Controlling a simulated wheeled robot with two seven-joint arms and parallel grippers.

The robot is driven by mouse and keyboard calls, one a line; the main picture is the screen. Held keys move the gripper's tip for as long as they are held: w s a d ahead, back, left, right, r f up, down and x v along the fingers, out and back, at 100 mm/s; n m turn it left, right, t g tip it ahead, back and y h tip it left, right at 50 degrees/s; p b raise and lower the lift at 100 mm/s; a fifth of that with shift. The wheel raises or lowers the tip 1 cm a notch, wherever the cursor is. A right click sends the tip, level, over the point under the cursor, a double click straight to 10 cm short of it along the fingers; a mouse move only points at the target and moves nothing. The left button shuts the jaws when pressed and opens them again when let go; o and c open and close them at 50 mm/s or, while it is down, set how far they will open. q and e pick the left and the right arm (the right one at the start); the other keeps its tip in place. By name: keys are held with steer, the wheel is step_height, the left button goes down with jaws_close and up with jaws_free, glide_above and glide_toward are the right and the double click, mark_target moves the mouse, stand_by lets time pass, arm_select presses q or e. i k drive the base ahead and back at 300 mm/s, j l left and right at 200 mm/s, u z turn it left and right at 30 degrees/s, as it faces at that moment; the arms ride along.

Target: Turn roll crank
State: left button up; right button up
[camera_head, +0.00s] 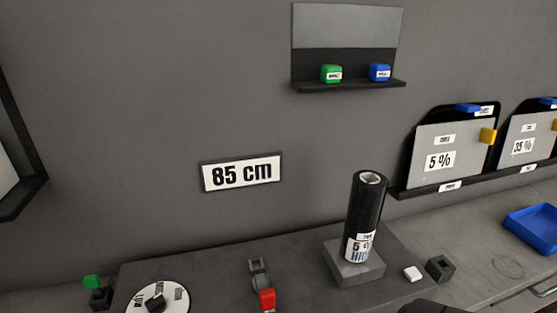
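A black film roll (366,215) with a white label stands upright, slightly tilted in the picture, on a grey square block (352,266) at the back of the bench. A red handle (266,299) on a small grey fitting (258,266) sits left of it at the bottom edge; it may be the crank, but I cannot tell. A round white dial (160,300) with a dark knob lies at the lower left, cut off by the picture edge. A dark shape at the bottom edge, right of the roll, may be part of my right arm. Neither gripper's fingers show.
A wall sign (241,173) reads "85 cm". A wall shelf (350,85) holds a green block (331,74) and a blue block (380,72). Film panels (447,150) marked 5 % and 35 % stand at right, above a blue tray (535,228). A green-topped piece (93,283) sits lower left.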

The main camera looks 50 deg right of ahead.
mark_target(260, 283)
steer(key=z, duration=1.5)
